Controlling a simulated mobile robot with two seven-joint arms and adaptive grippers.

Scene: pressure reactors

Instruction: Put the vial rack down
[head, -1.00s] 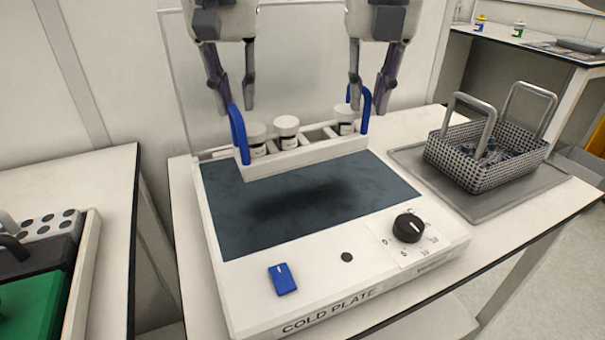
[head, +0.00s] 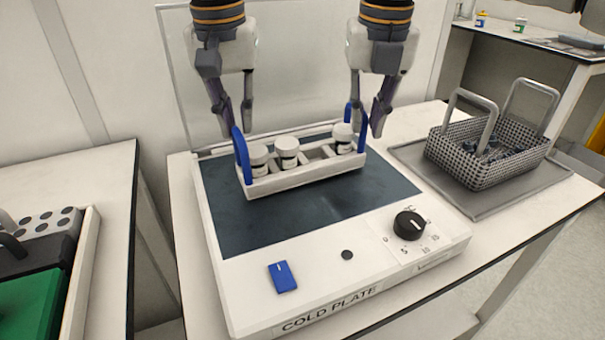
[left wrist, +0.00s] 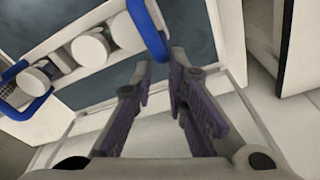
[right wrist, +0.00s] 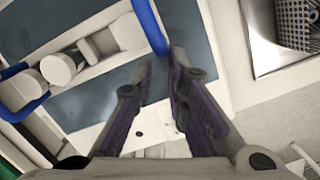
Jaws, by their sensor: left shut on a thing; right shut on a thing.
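The white vial rack (head: 305,179) has two blue loop handles and holds several white-capped vials (head: 288,152). It is level, low over the dark top of the cold plate (head: 240,225); I cannot tell whether its underside touches. My left gripper (head: 236,124) is shut on the left blue handle (head: 241,158), which also shows in the left wrist view (left wrist: 148,28). My right gripper (head: 368,122) is shut on the right blue handle (head: 362,133), which also shows in the right wrist view (right wrist: 150,28). The fingers partly hide the handle tops.
The cold plate's front carries a black knob (head: 409,225) and a blue switch (head: 282,277). A perforated metal basket (head: 480,165) stands on a grey tray (head: 480,207) to the right. A clear upright panel (head: 300,60) is behind the plate. The front dark surface is free.

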